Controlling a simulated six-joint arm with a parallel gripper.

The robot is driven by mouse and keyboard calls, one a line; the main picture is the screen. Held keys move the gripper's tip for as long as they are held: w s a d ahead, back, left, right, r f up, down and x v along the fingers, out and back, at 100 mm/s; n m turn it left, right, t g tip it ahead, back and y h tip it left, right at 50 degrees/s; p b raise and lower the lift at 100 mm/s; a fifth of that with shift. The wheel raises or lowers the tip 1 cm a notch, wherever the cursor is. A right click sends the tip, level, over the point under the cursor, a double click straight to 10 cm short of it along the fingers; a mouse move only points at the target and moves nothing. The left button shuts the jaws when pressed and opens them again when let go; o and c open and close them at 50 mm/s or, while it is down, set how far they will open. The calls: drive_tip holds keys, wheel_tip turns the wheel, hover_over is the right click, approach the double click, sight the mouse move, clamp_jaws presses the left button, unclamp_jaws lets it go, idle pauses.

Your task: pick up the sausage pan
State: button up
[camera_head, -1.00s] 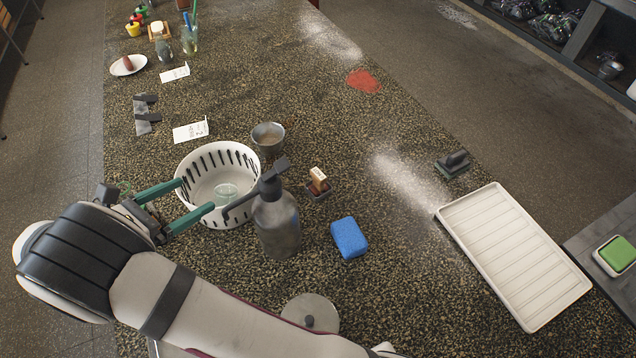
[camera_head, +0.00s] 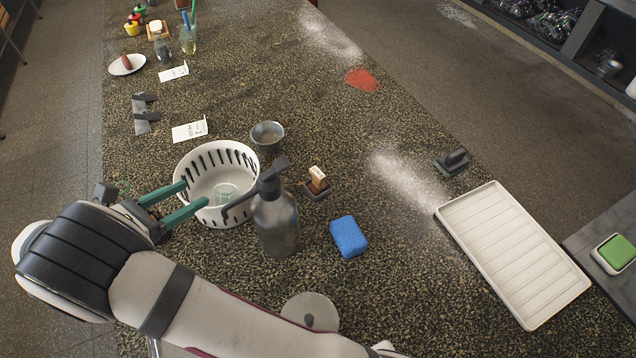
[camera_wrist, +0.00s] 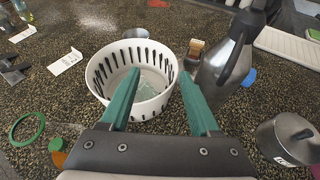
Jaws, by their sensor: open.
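In the head view the fingertips are at the left side of a white slotted basket (camera_head: 178,172). In the wrist view my gripper (camera_wrist: 158,75) frames the basket (camera_wrist: 103,62), which has a clear glass-like item (camera_wrist: 148,88) inside. I cannot clearly identify a sausage pan. A reddish-brown sausage (camera_head: 127,62) lies on a small white oval plate (camera_head: 119,71) at the far left of the counter, well away from my gripper.
A grey spray bottle (camera_head: 277,225) stands right of the basket, close to the fingers. A metal cup (camera_head: 267,137), a stamp (camera_head: 317,182), a blue sponge (camera_head: 349,237) and a lidded pot (camera_wrist: 292,140) are nearby. A white ribbed tray (camera_head: 512,255) is at right.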

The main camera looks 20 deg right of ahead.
wheel_tip(320, 180, up, 26)
drive_tip(key=s+d+f+m+g+y, duration=0.2)
drive_tip(key=d+f+m+y, duration=0.1)
drive_tip(key=d+m, duration=0.2)
drive_tip(key=s+d+f+m+g+y, duration=0.2)
drive_tip(key=d+f+m+g+y, duration=0.1)
drive_tip(key=d+m, duration=0.3)
drive_tip(key=s+d+f+m+g+y, duration=0.2)
drive_tip(key=d+f+m, duration=0.3)
drive_tip(key=m, duration=0.3)
drive_tip(key=shift+s+d+f+g+y, duration=0.15)
drive_tip(key=shift+s+d+g+y, duration=0.2)
drive_tip(key=shift+d+g+y, duration=0.2)
drive_tip(key=d+r+n+t+y, duration=0.2)
drive_tip(key=d+r+n+t, duration=0.45)
drive_tip(key=n, duration=1.05)
drive_tip(key=d+r+n+t+y, duration=0.3)
drive_tip(key=d+r+n+t, duration=0.35)
drive_tip(key=n, duration=1.05)
drive_tip(key=t, duration=0.1)
approach(318, 181)
drive_tip(key=shift+t, duration=0.25)
drive_tip(key=x, duration=1)
drive_tip(key=d+x, duration=0.1)
drive_tip(key=x, duration=0.4)
drive_tip(key=shift+w+a+f, duration=0.1)
drive_tip(key=shift+w+f, duration=0.05)
drive_tip(key=shift+w, duration=0.3)
clamp_jaws()
